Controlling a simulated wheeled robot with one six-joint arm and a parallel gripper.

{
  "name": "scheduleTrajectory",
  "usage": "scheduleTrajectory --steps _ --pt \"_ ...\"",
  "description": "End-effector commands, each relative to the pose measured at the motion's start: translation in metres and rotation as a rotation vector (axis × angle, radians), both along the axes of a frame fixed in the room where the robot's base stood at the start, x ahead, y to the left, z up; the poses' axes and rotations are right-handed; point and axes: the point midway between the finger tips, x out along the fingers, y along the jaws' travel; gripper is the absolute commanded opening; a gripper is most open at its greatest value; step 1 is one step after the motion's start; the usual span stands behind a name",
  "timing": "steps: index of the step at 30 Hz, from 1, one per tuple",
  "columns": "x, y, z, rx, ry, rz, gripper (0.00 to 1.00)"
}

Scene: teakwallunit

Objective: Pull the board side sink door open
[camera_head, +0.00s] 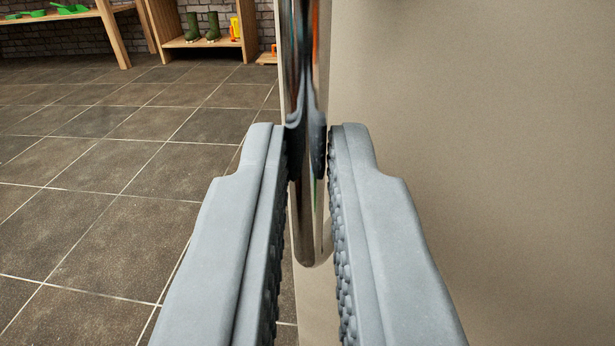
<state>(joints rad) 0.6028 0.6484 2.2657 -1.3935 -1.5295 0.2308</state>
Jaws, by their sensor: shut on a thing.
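A chrome vertical bar handle (311,245) stands in the middle of the camera view, on a plain beige door panel (490,190). The panel fills the right side, and its free edge runs just behind the handle. My gripper (308,150) has one finger on each side of the bar and is shut on it, near its lower end. The bar's top runs out of the picture. The panel's hinge side and the inside of the cabinet are out of view, so I cannot tell how far the door stands open.
Dark tiled floor (110,210) lies clear to the left. Against the far brick wall stand a wooden bench (60,15) with green items and a wooden shelf (203,43) holding dark green boots (203,28) and a yellow item (235,28).

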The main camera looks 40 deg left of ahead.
Motion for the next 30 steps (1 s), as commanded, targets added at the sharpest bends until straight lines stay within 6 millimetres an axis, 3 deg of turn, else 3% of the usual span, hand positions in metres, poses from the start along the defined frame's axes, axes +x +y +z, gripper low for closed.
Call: scheduleTrajectory --steps 15,30 --pt "-0.049 -0.039 0.001 -0.001 -0.003 -0.003 0.0" --pt "-0.054 -0.047 0.002 -0.004 -0.006 -0.008 0.0"
